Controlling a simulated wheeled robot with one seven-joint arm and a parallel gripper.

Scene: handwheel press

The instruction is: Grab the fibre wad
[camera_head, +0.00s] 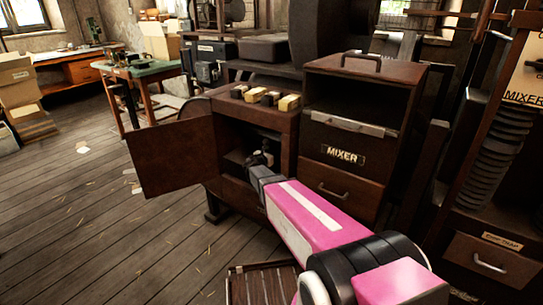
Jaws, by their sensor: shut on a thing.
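My pink arm reaches into the open cabinet (270,122) left of the mixer. My gripper (261,156) is at the dark cabinet opening, small and in shadow. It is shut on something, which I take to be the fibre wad. The wad itself cannot be made out; the fingers and the dark interior hide it.
The cabinet door (172,152) stands swung open to the left. Several small blocks (265,96) lie on the cabinet top. The mixer (343,182) stands close on the right. A slatted crate (262,284) is low in front. The wooden floor (95,235) at left is mostly clear.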

